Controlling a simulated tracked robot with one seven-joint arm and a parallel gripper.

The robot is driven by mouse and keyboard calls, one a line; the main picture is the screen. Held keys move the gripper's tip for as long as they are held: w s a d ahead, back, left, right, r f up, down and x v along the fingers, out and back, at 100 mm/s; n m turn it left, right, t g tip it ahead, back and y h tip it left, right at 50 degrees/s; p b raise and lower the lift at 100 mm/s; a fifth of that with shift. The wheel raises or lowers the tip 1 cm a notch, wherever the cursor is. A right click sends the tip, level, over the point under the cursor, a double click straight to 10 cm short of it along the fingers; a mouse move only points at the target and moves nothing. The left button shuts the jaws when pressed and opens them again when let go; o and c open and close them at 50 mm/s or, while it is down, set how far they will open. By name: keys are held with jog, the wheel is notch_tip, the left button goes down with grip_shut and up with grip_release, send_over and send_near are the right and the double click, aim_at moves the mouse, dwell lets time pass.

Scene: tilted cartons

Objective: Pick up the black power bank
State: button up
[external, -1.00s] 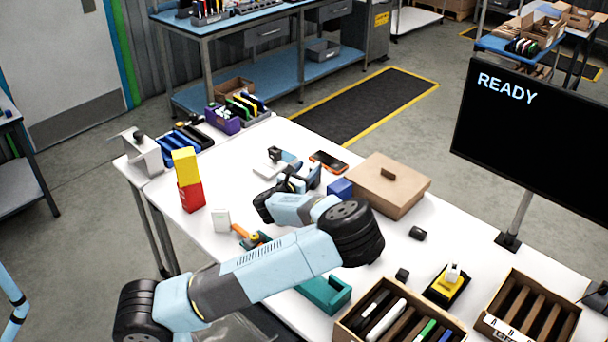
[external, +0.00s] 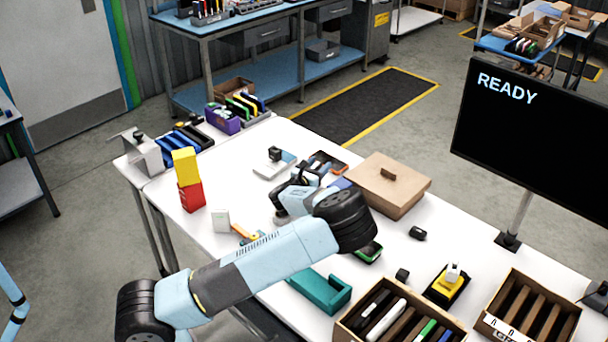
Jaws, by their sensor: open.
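A slim black item (external: 375,303) stands in the open brown carton (external: 346,325) at the front, beside a white one and a green one. It may be the black power bank, but I cannot tell for sure. A flat dark device with an orange edge (external: 340,165) lies on the white table, left of the closed brown box. My gripper (external: 318,172) is open and empty at the table's middle, over or just in front of this dark device and partly covering it. The fingertips are small and hard to make out.
A teal holder (external: 321,291), a small black object (external: 417,233) and a second carton (external: 540,325) are nearer. Red and yellow blocks (external: 188,182) stand left.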

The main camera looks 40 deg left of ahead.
grip_shut()
dwell(0.5)
